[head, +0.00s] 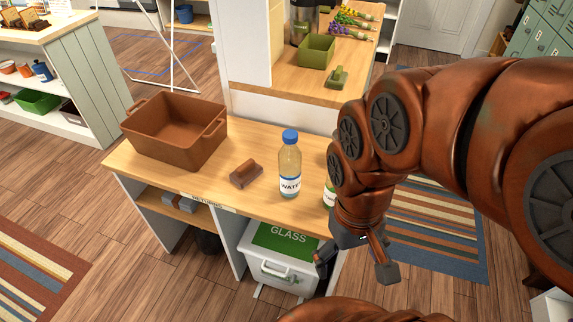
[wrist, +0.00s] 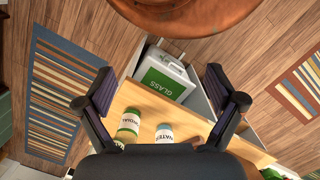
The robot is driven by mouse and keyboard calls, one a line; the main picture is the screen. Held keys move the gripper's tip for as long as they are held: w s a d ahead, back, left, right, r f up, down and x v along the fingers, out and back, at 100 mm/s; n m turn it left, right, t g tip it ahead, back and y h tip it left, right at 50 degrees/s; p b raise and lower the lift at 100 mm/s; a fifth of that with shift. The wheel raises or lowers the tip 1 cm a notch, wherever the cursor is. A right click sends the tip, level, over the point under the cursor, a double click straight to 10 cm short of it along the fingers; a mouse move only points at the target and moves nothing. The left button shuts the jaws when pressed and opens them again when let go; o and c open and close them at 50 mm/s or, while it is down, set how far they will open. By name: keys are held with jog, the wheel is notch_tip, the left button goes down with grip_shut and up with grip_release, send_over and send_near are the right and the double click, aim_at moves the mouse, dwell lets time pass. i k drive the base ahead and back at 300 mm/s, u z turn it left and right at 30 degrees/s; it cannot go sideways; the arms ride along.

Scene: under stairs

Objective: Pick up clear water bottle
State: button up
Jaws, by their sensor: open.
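The clear water bottle (head: 289,168) stands upright on the wooden counter (head: 225,190), with a blue cap and a white WATER label. In the wrist view its labelled part (wrist: 164,133) shows at the lower middle, partly hidden by my gripper's body. My gripper (head: 356,266) is open and empty, to the right of the bottle and beyond the counter's front edge in the head view. In the wrist view my gripper's two fingers (wrist: 158,92) are spread wide and apart from the bottle.
A green-and-white labelled container (wrist: 128,125) stands close beside the bottle, mostly behind my arm in the head view. A brown bin (head: 175,133) and a brown block with a handle (head: 246,174) are on the counter. A GLASS box (head: 282,262) sits below.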

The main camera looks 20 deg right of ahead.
aim_at(289, 156)
jog(key=z, duration=1.15)
jog(key=k, duration=1.2)
jog(key=u, duration=1.4)
jog(key=i, duration=0.5)
jog(key=z, duration=0.1)
